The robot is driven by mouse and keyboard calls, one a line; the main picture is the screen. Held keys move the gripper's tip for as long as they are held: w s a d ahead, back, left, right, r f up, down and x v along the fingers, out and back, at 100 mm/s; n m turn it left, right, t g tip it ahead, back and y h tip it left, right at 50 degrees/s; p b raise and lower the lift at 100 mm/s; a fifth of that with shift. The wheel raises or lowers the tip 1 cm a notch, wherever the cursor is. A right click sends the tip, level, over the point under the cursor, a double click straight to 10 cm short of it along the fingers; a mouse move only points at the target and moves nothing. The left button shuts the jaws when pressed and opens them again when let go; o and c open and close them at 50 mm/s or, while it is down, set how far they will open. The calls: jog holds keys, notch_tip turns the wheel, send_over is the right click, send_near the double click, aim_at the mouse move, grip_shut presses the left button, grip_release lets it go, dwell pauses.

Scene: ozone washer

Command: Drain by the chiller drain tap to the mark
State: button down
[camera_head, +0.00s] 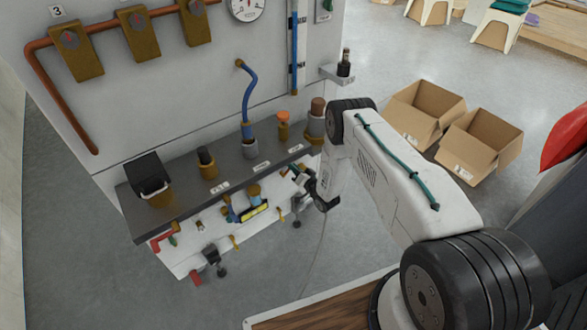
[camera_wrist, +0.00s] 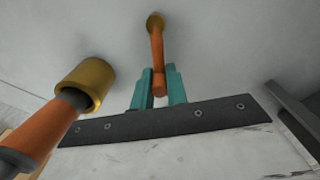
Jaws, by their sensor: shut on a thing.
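My gripper (camera_head: 298,174) is low at the front of the dark shelf, near its right end. In the wrist view, its two teal fingers (camera_wrist: 159,88) are shut on the lower end of an orange handle (camera_wrist: 157,50). The handle hangs from a brass fitting (camera_wrist: 155,20) on a pale wall. In the head view, my arm hides most of the grasp, and I cannot read a label naming this tap. A tall narrow blue column (camera_head: 294,55) stands on the white panel beside a pale strip. I cannot make out a mark on it.
The dark shelf (camera_head: 135,215) bears several brass fittings, including an orange-topped one (camera_head: 283,118). A thicker orange-and-brass part (camera_wrist: 85,85) is left of the fingers. A gauge (camera_head: 245,8) is above. Two open cardboard boxes (camera_head: 480,143) stand on the floor at right.

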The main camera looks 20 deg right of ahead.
jog(key=shift+s, duration=0.1)
jog(key=c, duration=1.4)
grip_release()
jog(key=v, duration=0.7)
jog(key=shift+s+d, duration=0.1)
jog(key=shift+s, duration=0.25)
